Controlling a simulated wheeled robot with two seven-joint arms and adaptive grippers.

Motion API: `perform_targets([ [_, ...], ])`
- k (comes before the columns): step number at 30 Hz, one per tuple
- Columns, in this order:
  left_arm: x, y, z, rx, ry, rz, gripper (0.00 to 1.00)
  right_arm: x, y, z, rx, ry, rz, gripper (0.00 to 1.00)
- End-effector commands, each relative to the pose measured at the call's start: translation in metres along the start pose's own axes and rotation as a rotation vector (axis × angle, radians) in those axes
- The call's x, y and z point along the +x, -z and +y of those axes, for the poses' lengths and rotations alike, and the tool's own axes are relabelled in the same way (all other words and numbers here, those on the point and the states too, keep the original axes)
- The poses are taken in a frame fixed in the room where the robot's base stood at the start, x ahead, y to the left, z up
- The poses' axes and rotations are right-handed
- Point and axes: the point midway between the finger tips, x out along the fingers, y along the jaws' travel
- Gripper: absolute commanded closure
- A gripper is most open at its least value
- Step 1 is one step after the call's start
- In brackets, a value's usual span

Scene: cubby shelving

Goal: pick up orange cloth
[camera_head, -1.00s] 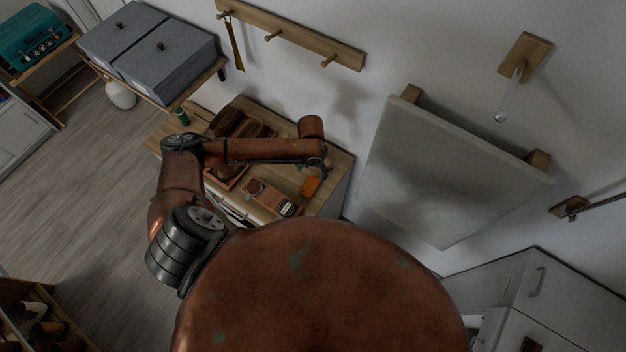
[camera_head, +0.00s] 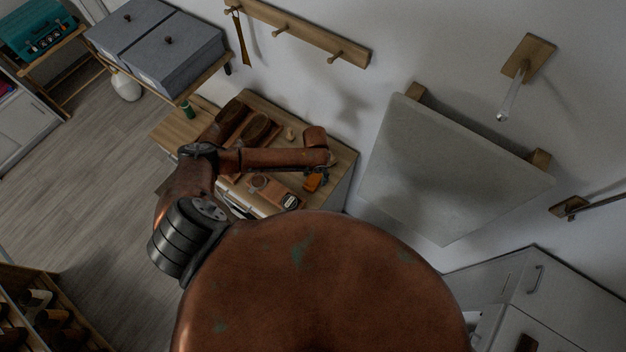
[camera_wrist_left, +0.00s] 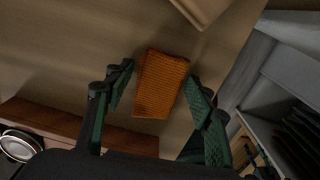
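The orange cloth (camera_head: 313,181) lies folded on the wooden top of a low cabinet, near its right end. In the left wrist view the cloth (camera_wrist_left: 161,84) is a ribbed orange rectangle lying between and just beyond my fingertips. My left gripper (camera_wrist_left: 160,80) is open, with its green-padded fingers on either side of the cloth. In the head view my left gripper (camera_head: 318,172) hangs over the cloth and hides part of it. I cannot tell whether the fingers touch the cloth. My right gripper is not in view.
On the cabinet top (camera_head: 340,165), a brown tray with brushes (camera_head: 257,130) and small boxes (camera_head: 275,190) lie beside my left arm. A green can (camera_head: 187,109) stands at the left.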

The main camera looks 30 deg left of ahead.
Motion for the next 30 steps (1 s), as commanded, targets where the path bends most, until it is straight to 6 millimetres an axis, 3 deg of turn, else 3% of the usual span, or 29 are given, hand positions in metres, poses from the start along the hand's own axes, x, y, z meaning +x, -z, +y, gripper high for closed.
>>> perform_targets([
  [7, 0.000, 0.000, 0.000, 0.000, 0.000, 0.000, 0.68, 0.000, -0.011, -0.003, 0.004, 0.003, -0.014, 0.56],
  [20, -0.003, -0.001, 0.000, 0.000, 0.000, -0.001, 0.69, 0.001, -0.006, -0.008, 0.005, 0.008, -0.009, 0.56],
  [28, -0.034, 0.000, 0.000, 0.002, 0.000, -0.003, 0.69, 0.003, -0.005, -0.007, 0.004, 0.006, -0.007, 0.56],
  [30, -0.045, 0.012, -0.002, 0.003, 0.000, -0.001, 0.69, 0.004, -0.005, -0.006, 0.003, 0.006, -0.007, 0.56],
])
